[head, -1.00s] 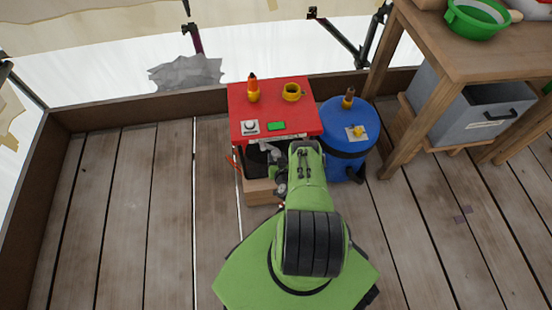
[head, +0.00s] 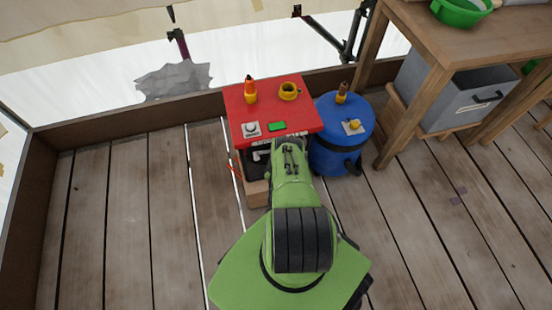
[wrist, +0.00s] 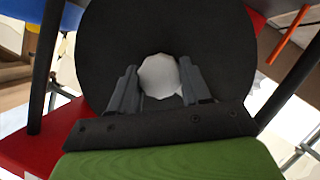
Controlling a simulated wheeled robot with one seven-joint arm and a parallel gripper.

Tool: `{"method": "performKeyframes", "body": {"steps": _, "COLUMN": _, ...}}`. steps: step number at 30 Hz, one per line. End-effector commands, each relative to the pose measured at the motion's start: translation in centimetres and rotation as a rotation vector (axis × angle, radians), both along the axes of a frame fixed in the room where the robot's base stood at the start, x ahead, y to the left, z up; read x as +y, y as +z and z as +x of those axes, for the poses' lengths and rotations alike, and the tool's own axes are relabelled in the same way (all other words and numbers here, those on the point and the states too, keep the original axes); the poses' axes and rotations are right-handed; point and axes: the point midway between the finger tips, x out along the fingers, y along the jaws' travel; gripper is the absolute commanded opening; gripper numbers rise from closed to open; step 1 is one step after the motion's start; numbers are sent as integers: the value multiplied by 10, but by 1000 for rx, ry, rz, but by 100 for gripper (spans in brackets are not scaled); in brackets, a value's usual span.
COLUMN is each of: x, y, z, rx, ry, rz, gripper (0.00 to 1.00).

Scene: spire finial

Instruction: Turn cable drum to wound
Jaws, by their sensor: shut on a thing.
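In the wrist view a large black disc (wrist: 215,40), which looks like the cable drum, fills the middle. A pale faceted hub (wrist: 160,77) stands at its centre. My gripper (wrist: 158,82) has its two grey fingers on either side of this hub and is shut on it. The drum's winding mark and any cable cannot be made out. In the head view my green arm reaches to the front of the red-topped cart (head: 297,120), and my gripper and most of the drum are hidden behind the arm and below the red top.
The red top carries an orange bottle (head: 250,91), a yellow mug (head: 289,91), a green block (head: 277,126) and a white device (head: 251,129). A blue barrel (head: 333,162) stands close at right. A wooden bench (head: 441,65) is beyond it. The plank floor at left is clear.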

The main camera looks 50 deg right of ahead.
Motion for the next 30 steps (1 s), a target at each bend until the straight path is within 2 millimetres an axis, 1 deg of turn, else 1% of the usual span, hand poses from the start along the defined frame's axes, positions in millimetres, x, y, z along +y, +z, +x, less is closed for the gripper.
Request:
{"method": "performKeyframes", "body": {"steps": 9, "x": -1, "y": 1, "z": 2, "rx": 58, "ry": -1, "rz": -95, "gripper": 0}}
{"method": "performKeyframes", "body": {"steps": 25, "x": -1, "y": 1, "z": 2, "rx": 69, "ry": -2, "rz": -112, "gripper": 0}}
{"method": "performKeyframes", "body": {"steps": 26, "x": -1, "y": 1, "z": 2, "rx": 69, "ry": -2, "rz": -112, "gripper": 52}}
{"method": "performKeyframes", "body": {"steps": 30, "x": -1, "y": 1, "z": 2, "rx": 70, "ry": -1, "rz": -110, "gripper": 73}}
